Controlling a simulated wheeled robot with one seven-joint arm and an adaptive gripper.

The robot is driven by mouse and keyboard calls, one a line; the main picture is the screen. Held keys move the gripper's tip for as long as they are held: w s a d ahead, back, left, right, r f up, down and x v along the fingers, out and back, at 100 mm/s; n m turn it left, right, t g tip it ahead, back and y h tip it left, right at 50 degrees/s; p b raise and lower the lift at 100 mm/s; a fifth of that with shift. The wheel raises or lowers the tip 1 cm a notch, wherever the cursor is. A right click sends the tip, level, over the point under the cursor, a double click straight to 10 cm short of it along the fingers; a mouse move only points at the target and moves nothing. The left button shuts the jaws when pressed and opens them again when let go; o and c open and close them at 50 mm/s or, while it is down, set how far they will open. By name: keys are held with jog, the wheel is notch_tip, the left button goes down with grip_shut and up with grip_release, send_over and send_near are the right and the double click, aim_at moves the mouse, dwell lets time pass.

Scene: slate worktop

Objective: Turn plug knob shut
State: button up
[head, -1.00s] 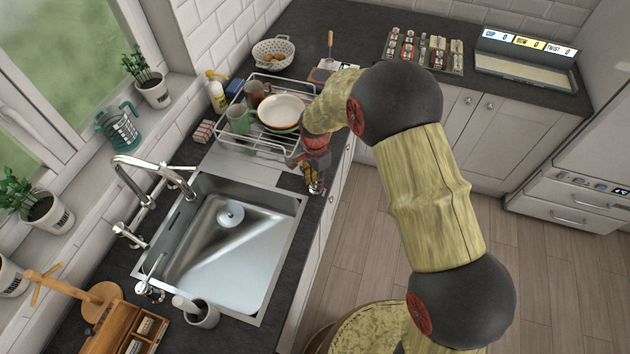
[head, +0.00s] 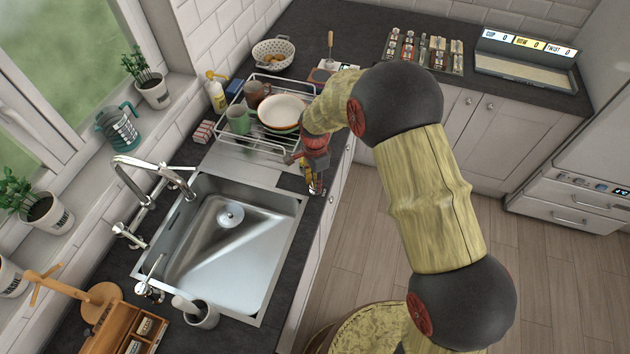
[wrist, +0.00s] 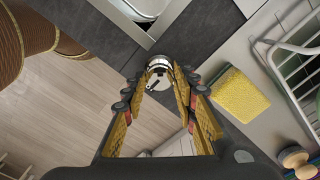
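The plug knob (wrist: 158,74) is a small round chrome knob with a dark slot or marker on its face. In the wrist view it sits on the dark worktop near the sink's corner, between the ends of my fingers. My gripper (wrist: 160,84) is open, one yellow-padded finger on each side of the knob; whether either finger touches it I cannot tell. In the head view my gripper (head: 316,188) points down at the worktop's front edge, right of the sink (head: 222,250), and hides the knob.
A yellow sponge (wrist: 240,95) lies close to the right finger in the wrist view. A wire dish rack (head: 252,148) with a bowl and mugs stands behind my gripper. The worktop's front edge and open floor (head: 345,220) lie beside it.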

jog(key=o, duration=0.4)
notch_tip(320, 180, up, 12)
jog(key=shift+f, duration=0.1)
dwell(0.6)
dwell(0.4)
